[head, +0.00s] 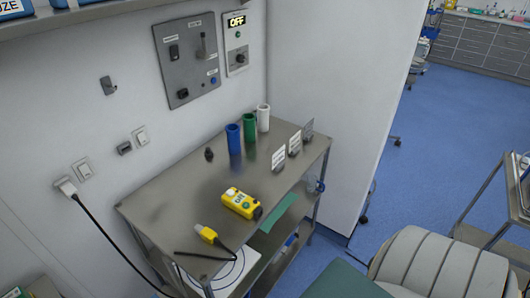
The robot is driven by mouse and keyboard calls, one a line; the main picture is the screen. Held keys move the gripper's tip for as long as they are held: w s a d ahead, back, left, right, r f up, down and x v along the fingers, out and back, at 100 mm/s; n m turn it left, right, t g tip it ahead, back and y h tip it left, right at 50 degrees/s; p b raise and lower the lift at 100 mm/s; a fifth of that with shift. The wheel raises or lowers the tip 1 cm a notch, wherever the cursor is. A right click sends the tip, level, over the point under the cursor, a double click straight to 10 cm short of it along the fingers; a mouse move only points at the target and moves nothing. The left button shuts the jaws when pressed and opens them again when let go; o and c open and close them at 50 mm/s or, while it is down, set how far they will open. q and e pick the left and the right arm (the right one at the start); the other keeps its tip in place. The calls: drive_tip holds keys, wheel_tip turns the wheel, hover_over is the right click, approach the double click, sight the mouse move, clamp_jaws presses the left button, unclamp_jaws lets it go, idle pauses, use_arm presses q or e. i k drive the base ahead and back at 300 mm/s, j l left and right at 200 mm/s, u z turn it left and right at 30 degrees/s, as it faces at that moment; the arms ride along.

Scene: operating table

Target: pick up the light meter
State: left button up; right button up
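Neither of my grippers is in view.
Blue (234,140), green (249,128) and white (263,118) cylinders stand at the back of the trolley top. Small white cards (279,158) stand to their right. A black cable (100,224) hangs from a wall plug. A padded seat (440,264) is at the lower right.

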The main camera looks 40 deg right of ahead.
sight(233, 198)
drive_tip(key=k+j+z, duration=0.1)
drive_tip(key=z, duration=0.3)
drive_tip(key=k+z, duration=0.1)
drive_tip(key=z, duration=0.25)
drive_tip(key=k+z, duration=0.15)
drive_tip(key=z, duration=0.25)
